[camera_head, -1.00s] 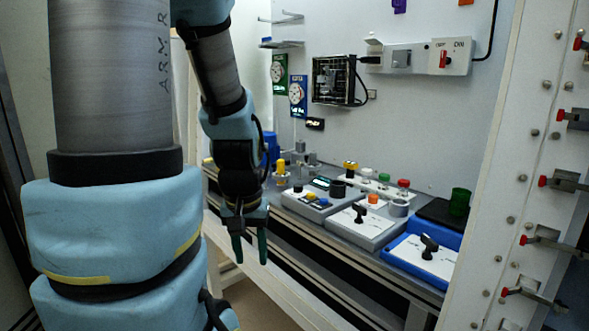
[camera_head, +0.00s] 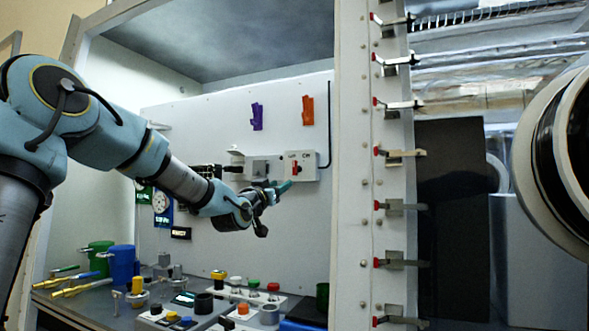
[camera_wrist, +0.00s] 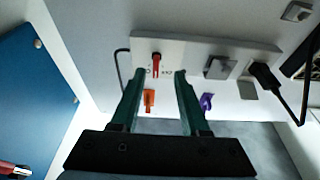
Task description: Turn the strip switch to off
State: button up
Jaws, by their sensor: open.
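The strip (camera_head: 308,176) is a pale box on the back wall, with a red switch (camera_head: 297,168) under small OFF and ON labels. In the wrist view, which shows the scene upside down, the red switch (camera_wrist: 156,62) stands out from the strip (camera_wrist: 200,44). Which label the switch is set to is too small to tell. My gripper (camera_head: 283,187) is open and empty, just in front of the strip. In the wrist view its two green fingers (camera_wrist: 160,73) point at the strip, with the switch between their tips in the picture; contact is not visible.
A black plug (camera_wrist: 263,76) sits at one end of the strip. Purple (camera_head: 257,116) and orange (camera_head: 308,110) hooks are on the wall above. A white post (camera_head: 352,200) with red-tipped clamps stands to the right. Mugs and control boxes crowd the bench below.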

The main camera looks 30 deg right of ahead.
aim_at(294, 163)
jog(key=shift+t+h, duration=0.4)
jog(key=shift+h, duration=0.2)
jog(key=w+d+r+p, duration=0.1)
jog(key=w+d+r, duration=0.1)
jog(key=w+d+r+p, duration=0.2)
jog(key=d+r, duration=0.1)
jog(key=w+d+r+p, duration=0.1)
jog(key=d+r, duration=0.1)
jog(key=d, duration=0.1)
jog(key=shift+w+r, duration=0.3)
jog(key=shift+w, duration=0.1)
jog(key=shift+c, duration=0.2)
grip_shut()
